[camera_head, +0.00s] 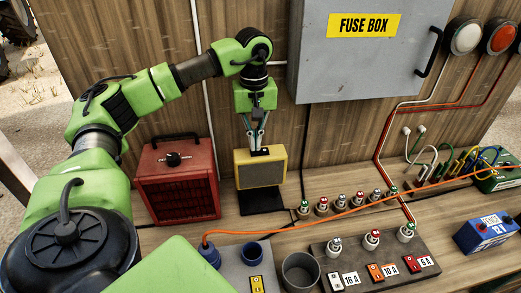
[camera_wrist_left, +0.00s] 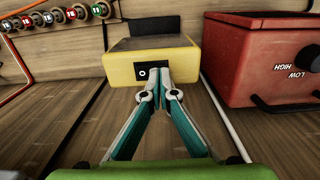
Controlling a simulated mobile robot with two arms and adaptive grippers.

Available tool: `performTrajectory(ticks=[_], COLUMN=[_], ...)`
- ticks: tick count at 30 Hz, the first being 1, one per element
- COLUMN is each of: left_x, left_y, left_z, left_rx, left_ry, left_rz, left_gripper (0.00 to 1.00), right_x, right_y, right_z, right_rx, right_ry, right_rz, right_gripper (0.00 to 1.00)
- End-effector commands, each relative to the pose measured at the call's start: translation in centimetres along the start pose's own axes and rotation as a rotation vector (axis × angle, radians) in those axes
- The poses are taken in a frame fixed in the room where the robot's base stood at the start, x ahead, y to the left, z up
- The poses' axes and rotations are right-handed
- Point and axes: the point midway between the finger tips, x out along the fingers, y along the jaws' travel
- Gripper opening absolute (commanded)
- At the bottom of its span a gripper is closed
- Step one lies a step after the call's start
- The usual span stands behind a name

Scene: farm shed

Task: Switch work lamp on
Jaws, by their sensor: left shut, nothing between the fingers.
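A black rocker switch (camera_wrist_left: 142,73) with a white round mark sits on the housing. My left gripper (camera_head: 257,148) points down at the lamp's top, and its fingers are shut and empty. In the left wrist view the fingertips (camera_wrist_left: 162,72) are at the right part of the switch and partly hide it. Contact cannot be told. My right gripper is not in view.
A red heater (camera_head: 180,185) with a knob stands left of the lamp. A grey fuse box (camera_head: 360,60) hangs behind to the right. Several fuses (camera_head: 340,200) line the bench to the right. An orange cable (camera_head: 330,217) crosses in front, above a grey cup (camera_head: 301,272).

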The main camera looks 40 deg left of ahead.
Motion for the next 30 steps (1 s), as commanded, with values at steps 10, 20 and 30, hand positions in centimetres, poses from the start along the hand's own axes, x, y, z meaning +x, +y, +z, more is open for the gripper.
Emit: performTrajectory(ticks=[10,20,30], left_x=[0.6,0.8,-1.5], left_y=[0.0,0.0,0.0], left_z=[0.0,0.0,0.0], left_rx=[0.000,0.000,0.000], left_ry=[0.000,0.000,0.000], left_rz=[0.000,0.001,0.002], left_gripper=[0.00,0.00,0.00], right_x=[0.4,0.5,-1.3], right_y=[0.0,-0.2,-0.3], right_z=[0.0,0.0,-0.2], right_rx=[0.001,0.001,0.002], right_ry=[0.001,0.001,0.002], right_rz=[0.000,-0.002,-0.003], right_gripper=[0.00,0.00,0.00])
